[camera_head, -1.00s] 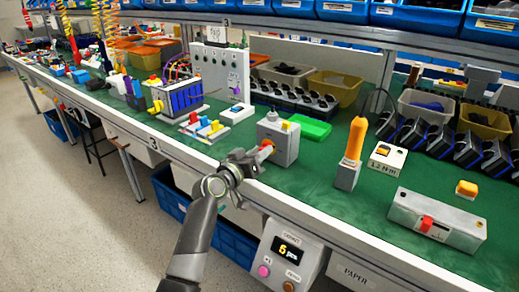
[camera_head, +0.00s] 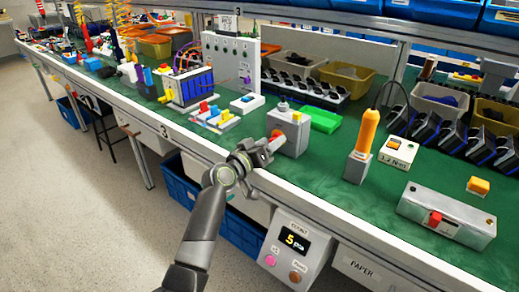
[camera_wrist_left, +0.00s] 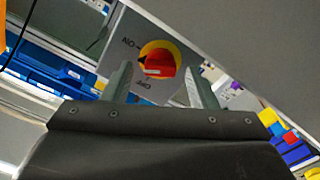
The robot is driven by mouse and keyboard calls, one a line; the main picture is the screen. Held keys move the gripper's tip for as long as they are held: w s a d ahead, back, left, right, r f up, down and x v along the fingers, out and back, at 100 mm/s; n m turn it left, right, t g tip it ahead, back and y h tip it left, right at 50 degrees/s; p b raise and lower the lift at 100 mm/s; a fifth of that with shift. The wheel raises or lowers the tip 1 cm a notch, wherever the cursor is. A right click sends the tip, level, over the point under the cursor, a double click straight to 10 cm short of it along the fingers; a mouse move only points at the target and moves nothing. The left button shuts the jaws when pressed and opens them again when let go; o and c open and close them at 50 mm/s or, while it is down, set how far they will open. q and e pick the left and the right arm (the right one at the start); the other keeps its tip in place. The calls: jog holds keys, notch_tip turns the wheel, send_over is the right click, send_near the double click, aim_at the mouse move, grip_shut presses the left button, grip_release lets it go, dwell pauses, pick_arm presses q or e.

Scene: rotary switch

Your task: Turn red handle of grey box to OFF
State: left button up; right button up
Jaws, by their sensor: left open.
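The grey box (camera_head: 291,134) stands near the front edge of the green bench. Its red handle (camera_head: 275,138) faces my left gripper (camera_head: 263,149). In the left wrist view the red handle (camera_wrist_left: 160,66) sits on a yellow disc on the grey box's face (camera_wrist_left: 172,33). The ON mark is at the handle's upper left and the OFF mark below it; a dark pointer lies on the left, ON side. My left gripper (camera_wrist_left: 158,76) is open, its fingers on either side of the handle in the picture. I cannot tell whether they touch it. My right gripper is not in view.
A green tray (camera_head: 322,119) lies behind the box. An orange-handled tool in a grey stand (camera_head: 357,167) is to the right, beside a small white box (camera_head: 398,152). A grey box with a red switch (camera_head: 447,218) lies at the front right. Colored blocks (camera_head: 212,118) are to the left.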

pick_arm(q)
jog(key=p+v, duration=0.1)
jog(key=v, duration=1.6)
jog(key=shift+s, duration=0.15)
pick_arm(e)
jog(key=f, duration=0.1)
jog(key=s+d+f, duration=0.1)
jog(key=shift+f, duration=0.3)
